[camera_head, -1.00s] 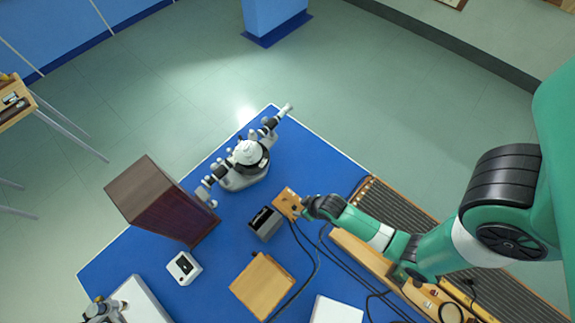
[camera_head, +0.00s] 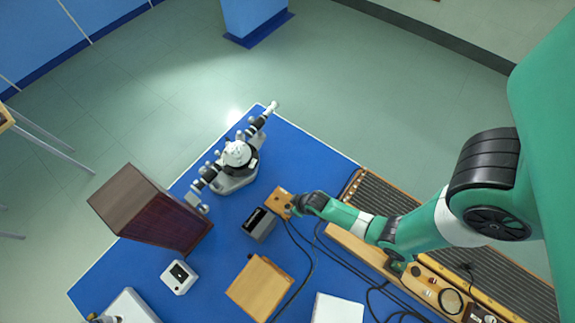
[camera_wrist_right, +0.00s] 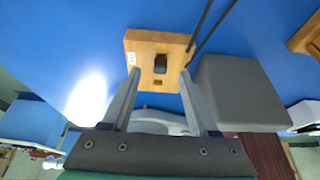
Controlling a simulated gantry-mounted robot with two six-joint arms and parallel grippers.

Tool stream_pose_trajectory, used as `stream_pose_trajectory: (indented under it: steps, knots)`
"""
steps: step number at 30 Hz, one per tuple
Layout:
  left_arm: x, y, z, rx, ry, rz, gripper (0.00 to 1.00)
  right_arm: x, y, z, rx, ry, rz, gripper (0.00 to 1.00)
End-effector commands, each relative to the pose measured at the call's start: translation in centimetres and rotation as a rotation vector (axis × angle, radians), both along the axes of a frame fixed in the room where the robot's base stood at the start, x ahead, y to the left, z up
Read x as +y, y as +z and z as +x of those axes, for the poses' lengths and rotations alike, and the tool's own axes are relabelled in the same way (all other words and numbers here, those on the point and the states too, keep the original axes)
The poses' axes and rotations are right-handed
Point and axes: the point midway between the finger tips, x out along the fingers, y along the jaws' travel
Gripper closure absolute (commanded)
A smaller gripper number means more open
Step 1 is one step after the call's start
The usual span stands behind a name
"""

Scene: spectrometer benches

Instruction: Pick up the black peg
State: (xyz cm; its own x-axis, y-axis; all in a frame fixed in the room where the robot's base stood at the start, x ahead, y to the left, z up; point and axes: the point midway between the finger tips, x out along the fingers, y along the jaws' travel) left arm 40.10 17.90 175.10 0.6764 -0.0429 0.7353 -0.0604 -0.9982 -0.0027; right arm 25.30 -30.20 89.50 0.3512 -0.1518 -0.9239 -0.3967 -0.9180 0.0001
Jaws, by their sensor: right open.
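A small wooden block (camera_head: 277,199) lies on the blue bench, below the spectrometer. In the right wrist view the block (camera_wrist_right: 138,45) carries a short black piece (camera_wrist_right: 160,63) on its face, which looks like the black peg. My right gripper (camera_head: 290,207) is at the block's right side in the head view and hides part of it. In the right wrist view the right gripper (camera_wrist_right: 159,76) is open, one finger to each side of the black piece, with nothing held. I cannot tell how far the tips are from the peg. My left gripper is not in view.
A dark grey box (camera_head: 259,224) stands close beside the block. A spectrometer (camera_head: 237,157) stands above it. Black cables (camera_head: 307,262) run down the bench. A dark red wooden box (camera_head: 150,210), a wooden box (camera_head: 259,288) and a long wooden bar (camera_head: 358,247) are around.

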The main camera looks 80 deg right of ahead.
Motion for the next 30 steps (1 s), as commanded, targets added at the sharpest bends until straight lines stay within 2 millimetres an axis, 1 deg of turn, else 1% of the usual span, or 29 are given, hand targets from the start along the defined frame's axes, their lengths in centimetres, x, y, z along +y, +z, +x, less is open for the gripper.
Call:
stream_pose_trajectory:
  steps: [1,3,5,7,13,14,15,17,21,23,24,30]
  knots:
    - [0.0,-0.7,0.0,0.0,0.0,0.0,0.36,-0.1,-1.3,0.3,0.002,0.001,0.0,0.4]
    - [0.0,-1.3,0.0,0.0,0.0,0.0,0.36,-0.2,-2.5,0.6,0.002,0.001,0.0,0.4]
    - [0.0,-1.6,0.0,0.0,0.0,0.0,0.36,-0.4,-3.1,1.0,0.0,0.0,0.0,0.4]
    - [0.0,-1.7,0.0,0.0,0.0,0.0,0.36,-0.4,-3.5,1.1,0.001,0.0,0.0,0.4]
    - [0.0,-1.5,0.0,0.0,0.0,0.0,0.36,-0.4,-3.3,1.2,-0.001,0.0,0.0,0.4]
    - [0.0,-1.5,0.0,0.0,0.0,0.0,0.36,-0.4,-3.3,1.2,-0.001,0.0,0.0,0.44]
    - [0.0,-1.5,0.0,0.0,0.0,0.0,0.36,-0.4,-3.3,1.1,-0.001,0.0,0.0,0.51]
    - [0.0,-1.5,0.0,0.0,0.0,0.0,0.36,-0.4,-3.3,1.1,0.0,0.0,0.0,0.62]
    - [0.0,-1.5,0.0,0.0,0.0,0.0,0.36,-0.4,-3.3,1.1,0.0,0.0,0.0,0.87]
    - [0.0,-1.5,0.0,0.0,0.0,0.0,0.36,-0.4,-3.3,1.1,0.0,0.0,0.0,0.98]
    - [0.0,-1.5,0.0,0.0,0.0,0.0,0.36,-0.4,-3.3,1.1,0.0,0.0,0.0,1.0]
    - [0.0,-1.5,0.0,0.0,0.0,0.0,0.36,-0.4,-3.3,1.1,0.0,0.0,0.0,1.0]
